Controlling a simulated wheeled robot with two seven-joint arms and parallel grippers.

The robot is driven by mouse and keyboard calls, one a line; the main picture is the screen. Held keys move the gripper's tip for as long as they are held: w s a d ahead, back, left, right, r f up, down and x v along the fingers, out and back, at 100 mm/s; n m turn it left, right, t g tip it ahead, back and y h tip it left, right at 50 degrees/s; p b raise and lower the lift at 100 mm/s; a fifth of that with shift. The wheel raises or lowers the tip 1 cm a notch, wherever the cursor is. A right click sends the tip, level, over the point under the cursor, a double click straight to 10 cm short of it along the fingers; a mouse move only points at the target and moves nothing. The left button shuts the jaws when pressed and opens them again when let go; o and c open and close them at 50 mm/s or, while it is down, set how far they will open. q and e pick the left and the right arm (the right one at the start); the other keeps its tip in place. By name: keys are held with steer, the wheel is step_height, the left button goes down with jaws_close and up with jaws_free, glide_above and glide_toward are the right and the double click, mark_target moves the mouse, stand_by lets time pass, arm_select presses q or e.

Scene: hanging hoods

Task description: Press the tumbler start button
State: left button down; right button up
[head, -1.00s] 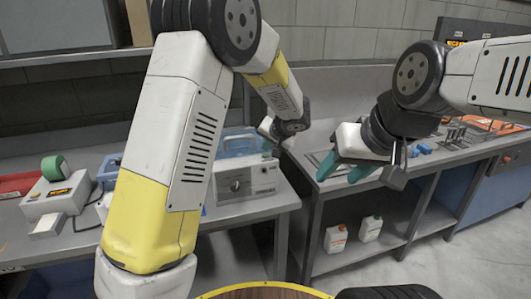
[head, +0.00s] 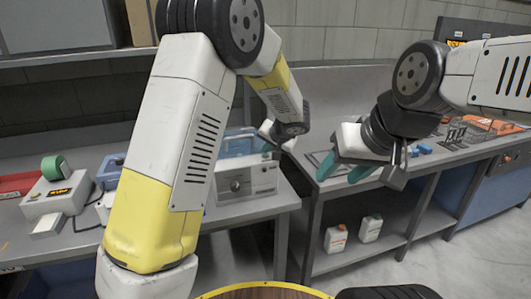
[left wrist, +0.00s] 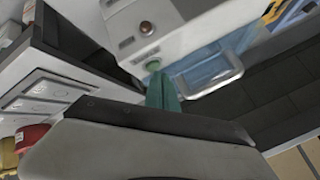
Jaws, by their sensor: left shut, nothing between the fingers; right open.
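The tumbler (head: 243,183) is a grey box with a dark knob on its front and a blue part on top, standing on the left bench and partly hidden by my left arm. In the left wrist view its grey panel (left wrist: 175,22) shows a round metallic knob and a green start button (left wrist: 153,64). My left gripper (head: 268,140) is shut and empty, above the tumbler. Its teal fingertips (left wrist: 157,80) appear just below the green button; I cannot tell if they touch it. My right gripper (head: 345,168) is open and empty, off to the right.
A white device with a green roll (head: 54,167) sits at the left of the bench (head: 255,205). Two white bottles (head: 336,239) stand on the lower shelf of the right bench. Tools and orange items (head: 490,125) lie at the right bench's far end.

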mark_target(267, 156)
arm_select(q)
steer(key=shift+f, duration=0.4)
stand_by(0.8)
steer(key=shift+r, duration=0.85)
steer(key=shift+r, duration=2.5)
steer(key=shift+a, duration=0.1)
